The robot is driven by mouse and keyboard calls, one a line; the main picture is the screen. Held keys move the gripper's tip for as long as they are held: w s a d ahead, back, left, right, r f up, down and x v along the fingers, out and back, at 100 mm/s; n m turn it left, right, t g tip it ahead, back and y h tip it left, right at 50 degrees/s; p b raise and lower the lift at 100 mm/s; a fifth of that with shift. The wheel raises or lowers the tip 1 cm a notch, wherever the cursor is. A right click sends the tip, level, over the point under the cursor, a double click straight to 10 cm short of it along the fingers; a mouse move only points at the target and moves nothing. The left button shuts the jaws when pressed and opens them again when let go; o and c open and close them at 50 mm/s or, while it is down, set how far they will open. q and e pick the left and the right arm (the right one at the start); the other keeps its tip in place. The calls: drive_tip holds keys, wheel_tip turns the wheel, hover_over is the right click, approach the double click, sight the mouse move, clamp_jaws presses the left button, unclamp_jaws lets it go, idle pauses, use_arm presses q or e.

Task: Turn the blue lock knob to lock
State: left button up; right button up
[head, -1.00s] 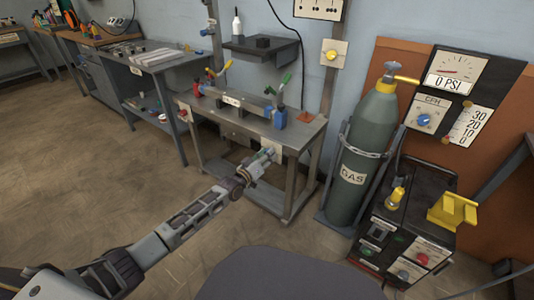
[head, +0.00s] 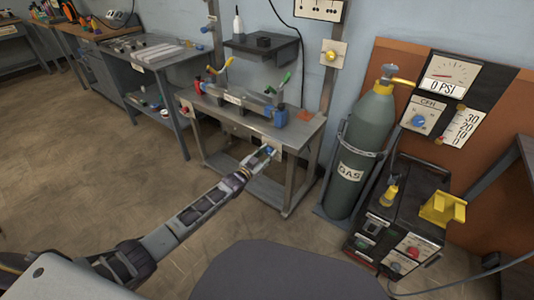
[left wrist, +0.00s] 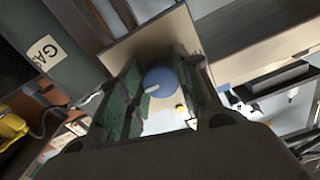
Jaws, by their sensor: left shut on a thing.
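The blue lock knob (left wrist: 162,79) sits on a pale square plate (left wrist: 128,38) on the front of the grey workbench (head: 225,116). It is round with a white pointer mark, which points to the lower left in the left wrist view. My left gripper (head: 267,153) reaches the plate at the bench's front edge. In the left wrist view its green-padded fingers (left wrist: 160,92) stand on both sides of the knob, shut on it. In the head view the gripper hides most of the knob and any lettering by it. My right gripper is not in view.
A grey gas cylinder (head: 358,140) and a black welding machine (head: 400,215) stand to the right. Open floor (head: 90,180) lies to the left.

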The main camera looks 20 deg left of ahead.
use_arm(q)
drive_tip(key=shift+f, duration=0.15)
drive_tip(key=o, duration=1)
drive_tip(key=shift+o, duration=0.2)
drive_tip(key=shift+s, duration=0.15)
drive_tip(key=v, duration=1.1)
drive_tip(key=shift+s+a, duration=0.15)
drive_tip(key=shift+s, duration=0.2)
idle(0.5)
